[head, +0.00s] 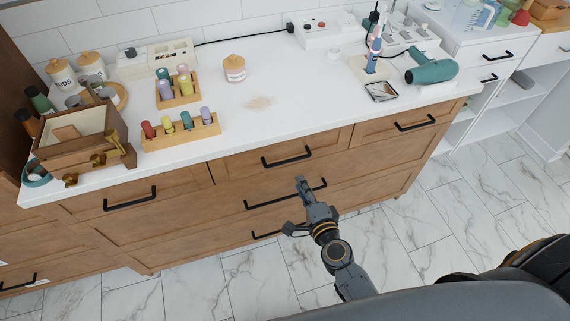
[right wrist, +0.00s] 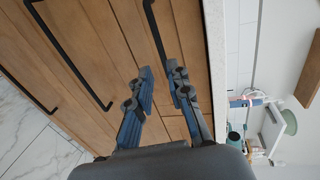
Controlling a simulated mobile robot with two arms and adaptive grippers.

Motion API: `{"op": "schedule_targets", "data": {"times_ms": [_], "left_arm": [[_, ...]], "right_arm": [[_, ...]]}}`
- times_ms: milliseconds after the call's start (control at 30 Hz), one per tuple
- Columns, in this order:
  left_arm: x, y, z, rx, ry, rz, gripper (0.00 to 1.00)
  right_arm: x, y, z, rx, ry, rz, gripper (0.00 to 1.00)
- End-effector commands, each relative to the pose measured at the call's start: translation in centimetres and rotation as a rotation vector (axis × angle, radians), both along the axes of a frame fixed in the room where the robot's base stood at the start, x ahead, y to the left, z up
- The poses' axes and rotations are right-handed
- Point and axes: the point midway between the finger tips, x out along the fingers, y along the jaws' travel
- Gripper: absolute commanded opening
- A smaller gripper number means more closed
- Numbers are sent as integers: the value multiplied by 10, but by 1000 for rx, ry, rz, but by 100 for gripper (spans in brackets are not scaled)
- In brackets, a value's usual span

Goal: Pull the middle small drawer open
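The middle small drawer (head: 235,166) is in the top row of the wooden cabinet, with a black bar handle (head: 286,157). It looks closed. My right gripper (head: 296,204) is in front of the cabinet, below and apart from that handle, and overlaps the view of the wide drawer's handle (head: 257,203) under it. In the right wrist view its two fingers (right wrist: 163,82) are apart with nothing between them. A black handle near the counter edge, seemingly the small drawer's (right wrist: 155,30), shows ahead of the fingertips. My left gripper is not in view.
Other closed drawers have handles at left (head: 130,198) and right (head: 415,123). The white countertop (head: 310,100) holds a wooden box (head: 80,150), bottle racks (head: 180,133), a jar (head: 234,68) and a teal hair dryer (head: 430,70). The marble floor (head: 240,285) in front is clear.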

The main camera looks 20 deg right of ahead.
Motion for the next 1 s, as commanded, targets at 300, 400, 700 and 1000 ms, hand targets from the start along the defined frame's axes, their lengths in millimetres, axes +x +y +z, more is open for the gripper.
{"op": "schedule_targets", "data": {"times_ms": [300,400,700,1000], "left_arm": [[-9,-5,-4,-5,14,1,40],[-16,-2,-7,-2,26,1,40],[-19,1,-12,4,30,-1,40],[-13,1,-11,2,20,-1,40]], "right_arm": [[69,3,-14,-1,-1,2,19],[86,3,-17,-3,-1,2,19],[113,4,-23,-3,1,2,19],[114,4,-23,-3,1,2,17]]}}
